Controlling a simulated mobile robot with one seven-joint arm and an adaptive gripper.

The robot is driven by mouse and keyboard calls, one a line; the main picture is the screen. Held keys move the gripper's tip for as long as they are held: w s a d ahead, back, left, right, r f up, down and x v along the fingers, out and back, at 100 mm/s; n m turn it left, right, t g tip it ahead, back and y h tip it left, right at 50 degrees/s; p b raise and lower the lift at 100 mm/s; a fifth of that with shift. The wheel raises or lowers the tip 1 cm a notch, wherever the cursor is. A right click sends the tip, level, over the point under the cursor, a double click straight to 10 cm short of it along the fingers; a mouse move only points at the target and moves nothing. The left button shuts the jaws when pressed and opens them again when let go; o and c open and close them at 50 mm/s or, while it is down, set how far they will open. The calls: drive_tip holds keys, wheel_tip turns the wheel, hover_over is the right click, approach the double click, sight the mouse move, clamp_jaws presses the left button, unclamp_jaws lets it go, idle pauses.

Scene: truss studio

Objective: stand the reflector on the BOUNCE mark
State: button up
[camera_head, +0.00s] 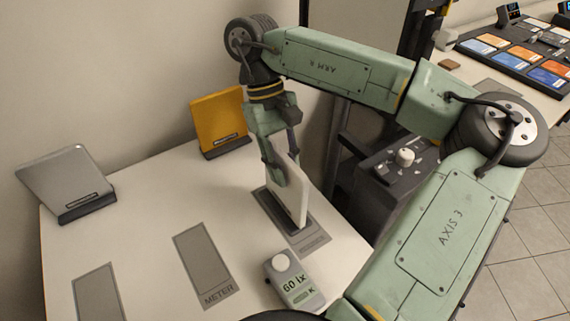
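My gripper (281,165) reaches down from above with its fingers on both sides of the upper part of a white reflector panel (291,192). The panel is close to upright, and its lower end is over a dark grey floor mark (313,243) on the white table. A dark strip shows along its foot; I cannot tell whether it rests on the mark or hovers just above. The lettering on that mark is too small to read. A silver panel (66,175) leans in a dark base at the left, and a yellow panel (217,117) stands in a base at the back.
A grey mark labelled METER (203,262) is bare, as is another grey mark (99,296) at front left. A light meter (293,281) lies near the front edge. A dark box with a knob (404,158) stands right of the table (148,208).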

drive_tip(key=shift+o, duration=0.6)
drive_tip(key=shift+w+r, duration=0.1)
drive_tip(key=shift+r, duration=0.3)
drive_tip(key=v, duration=1.1)
drive_tip(key=shift+a+r, duration=0.1)
drive_tip(key=shift+r, duration=0.25)
